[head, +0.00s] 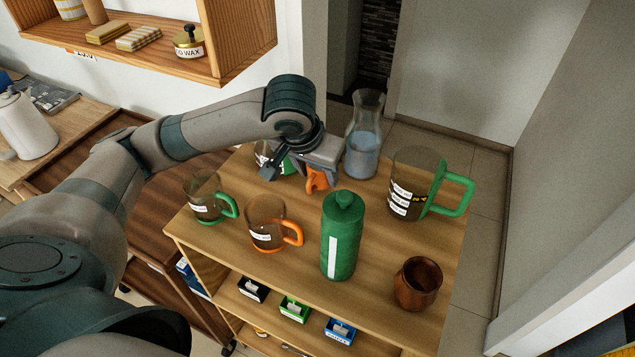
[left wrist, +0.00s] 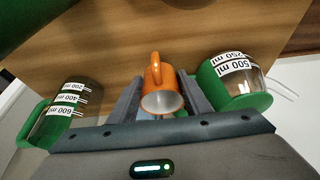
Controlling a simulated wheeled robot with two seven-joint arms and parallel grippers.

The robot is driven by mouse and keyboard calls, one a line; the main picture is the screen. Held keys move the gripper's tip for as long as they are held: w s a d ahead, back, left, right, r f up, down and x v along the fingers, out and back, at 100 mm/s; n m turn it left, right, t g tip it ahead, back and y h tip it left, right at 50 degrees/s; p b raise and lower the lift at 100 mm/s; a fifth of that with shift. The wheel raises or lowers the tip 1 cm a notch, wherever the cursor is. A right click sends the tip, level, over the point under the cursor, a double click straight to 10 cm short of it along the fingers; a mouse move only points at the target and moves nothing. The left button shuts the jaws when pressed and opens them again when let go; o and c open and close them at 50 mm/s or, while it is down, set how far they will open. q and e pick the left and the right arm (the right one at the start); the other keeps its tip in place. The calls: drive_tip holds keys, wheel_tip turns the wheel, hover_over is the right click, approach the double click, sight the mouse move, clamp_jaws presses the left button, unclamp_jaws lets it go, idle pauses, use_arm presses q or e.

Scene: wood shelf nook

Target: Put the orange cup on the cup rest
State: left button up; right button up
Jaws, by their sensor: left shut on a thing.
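The orange cup (head: 317,181) is near the back of the wooden trolley top, partly hidden by my left gripper (head: 303,171). In the left wrist view the orange cup (left wrist: 160,97) sits between the two fingers of my left gripper (left wrist: 160,92), with its mouth towards the camera and its handle upward in the picture. The left gripper is shut on it. I cannot tell whether the cup touches the trolley top. I cannot make out a cup rest for certain. My right gripper is not in view.
Close by stand a water carafe (head: 364,140), green-handled glass mugs (head: 204,198) (head: 410,185), an orange-trimmed glass mug (head: 266,226), a green bottle (head: 341,240) and a brown cup (head: 417,284). Another green-trimmed mug (head: 264,152) is partly behind the gripper. Some front-right top is clear.

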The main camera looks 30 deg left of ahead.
sight(316, 180)
use_arm(q)
drive_tip(key=shift+f, duration=1.85)
drive_tip(key=o, duration=1.2)
drive_tip(key=shift+f, duration=0.1)
drive_tip(key=v, duration=1.2)
drive_tip(key=shift+p, duration=0.3)
